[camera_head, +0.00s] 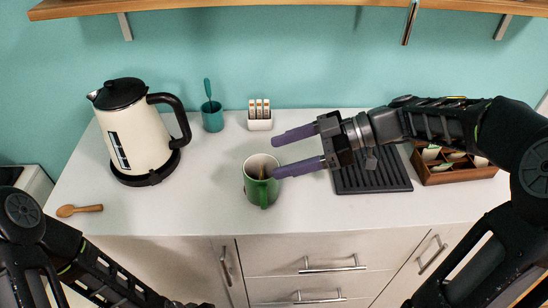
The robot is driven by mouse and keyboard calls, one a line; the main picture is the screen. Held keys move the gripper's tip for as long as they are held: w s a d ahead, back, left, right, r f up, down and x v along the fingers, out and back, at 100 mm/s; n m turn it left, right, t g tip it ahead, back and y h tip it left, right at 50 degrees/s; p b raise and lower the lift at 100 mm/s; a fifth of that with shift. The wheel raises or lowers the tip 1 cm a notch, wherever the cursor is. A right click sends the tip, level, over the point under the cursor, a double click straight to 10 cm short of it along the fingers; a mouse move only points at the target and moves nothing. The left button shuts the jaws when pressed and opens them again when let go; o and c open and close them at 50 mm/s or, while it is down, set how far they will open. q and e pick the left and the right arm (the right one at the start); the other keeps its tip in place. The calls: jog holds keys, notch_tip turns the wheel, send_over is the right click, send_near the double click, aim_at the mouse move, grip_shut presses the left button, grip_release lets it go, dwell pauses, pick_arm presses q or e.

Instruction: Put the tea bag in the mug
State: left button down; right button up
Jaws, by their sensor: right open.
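A green mug (263,190) stands upright on the white counter, left of the middle. Something thin and pale brown shows inside it; it may be the tea bag, but it is too small to be sure. My right gripper (277,156) comes in from the right with its two purple fingers spread apart and nothing visible between them. Its nearer finger overlaps the mug's right rim in the picture; I cannot tell whether they touch. My left arm shows at the lower left, with its gripper fingers out of view.
A cream kettle (140,135) stands at the left, with a wooden spoon (80,210) nearby. A teal cup (212,118) and a small white holder (260,122) stand behind the mug. A dark ribbed mat (375,179) and a wooden box (465,174) with packets lie right. The front counter is clear.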

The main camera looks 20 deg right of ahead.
jog(key=v, duration=0.4)
jog(key=shift+s+d+r, duration=0.1)
jog(key=shift+d, duration=0.2)
jog(key=shift+r+p, duration=0.1)
jog(key=shift+p, duration=0.25)
dwell(0.6)
